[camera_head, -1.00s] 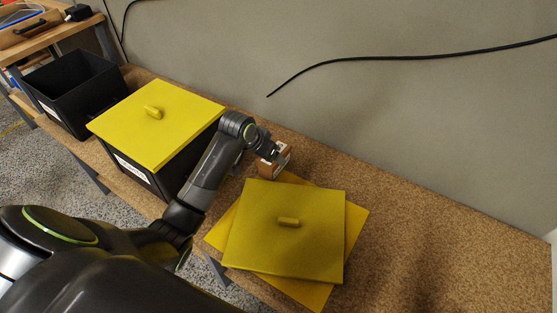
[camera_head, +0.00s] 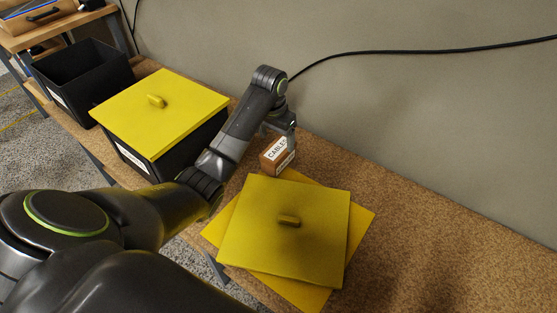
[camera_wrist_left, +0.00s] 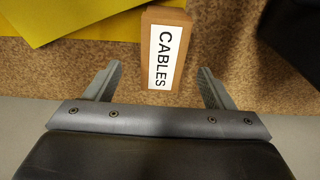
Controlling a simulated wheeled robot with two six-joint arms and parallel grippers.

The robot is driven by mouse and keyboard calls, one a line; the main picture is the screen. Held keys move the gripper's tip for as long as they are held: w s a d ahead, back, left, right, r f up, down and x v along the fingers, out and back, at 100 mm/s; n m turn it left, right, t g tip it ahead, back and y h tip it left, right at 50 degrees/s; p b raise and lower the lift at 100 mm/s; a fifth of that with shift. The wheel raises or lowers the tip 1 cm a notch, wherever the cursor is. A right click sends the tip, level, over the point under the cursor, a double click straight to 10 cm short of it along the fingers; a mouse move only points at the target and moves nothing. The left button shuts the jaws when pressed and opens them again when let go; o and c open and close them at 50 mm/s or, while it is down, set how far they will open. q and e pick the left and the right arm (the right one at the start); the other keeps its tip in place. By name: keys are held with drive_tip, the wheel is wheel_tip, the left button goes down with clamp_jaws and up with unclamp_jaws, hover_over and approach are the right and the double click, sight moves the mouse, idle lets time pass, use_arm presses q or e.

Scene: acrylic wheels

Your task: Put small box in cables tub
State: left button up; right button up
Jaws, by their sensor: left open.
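The small box (camera_head: 274,161) is brown with a white label reading CABLES, and lies on the cork worktop beside the stacked yellow lids. In the left wrist view the box (camera_wrist_left: 166,50) lies between my open left fingers, with a gap on each side. My left gripper (camera_head: 284,140) points down over the box in the head view. A black tub (camera_head: 175,160) is covered by a yellow lid with a knob. An open black tub (camera_head: 110,85) stands to its left. Both tubs carry white labels too small to read. My right gripper is out of view.
Two loose yellow lids (camera_head: 290,255) lie stacked askew in front of the box. The cork worktop (camera_head: 430,230) is clear at the right. A black cable (camera_head: 420,51) runs along the grey wall. A wooden shelf unit (camera_head: 25,38) stands at far left.

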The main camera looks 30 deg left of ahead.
sight(278, 150)
use_arm(q)
drive_tip(key=f, duration=0.4)
drive_tip(key=f+b, duration=0.1)
drive_tip(key=f, duration=0.1)
drive_tip(key=shift+w, duration=0.4)
drive_tip(key=f, duration=0.1)
drive_tip(key=w+f+b, duration=0.1)
drive_tip(key=f, duration=0.1)
drive_tip(key=shift+a, duration=0.1)
drive_tip(key=shift+f, duration=0.55)
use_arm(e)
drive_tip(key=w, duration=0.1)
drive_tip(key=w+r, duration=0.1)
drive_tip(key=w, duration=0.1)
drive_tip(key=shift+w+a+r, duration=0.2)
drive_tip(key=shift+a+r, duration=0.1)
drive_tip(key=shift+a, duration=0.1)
use_arm(q)
drive_tip(key=shift+r, duration=0.1)
drive_tip(key=c, duration=1.3)
